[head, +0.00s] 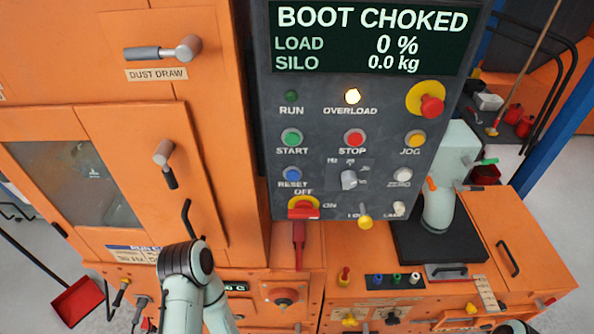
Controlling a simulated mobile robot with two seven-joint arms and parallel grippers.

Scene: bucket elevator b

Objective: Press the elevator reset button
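The reset button (292,174) is a blue round button on the dark control panel (262,120), in the left column below the green start button (291,137). Its label reads RESET. The panel's display (370,38) reads BOOT CHOKED, load 0 % and silo 0.0 kg. The overload lamp (352,96) glows pale yellow and the run lamp (291,96) looks dark green. My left arm shows as a bent joint low in the picture, left of and below the panel. Neither gripper shows. Nothing covers the reset button.
A red stop button (354,138), a yellow jog button (415,138) and a red emergency knob (431,105) share the panel. A red-and-yellow switch (303,208) sits just below reset. An orange cabinet with a door handle (166,162) stands left. A pale machine (440,205) stands right.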

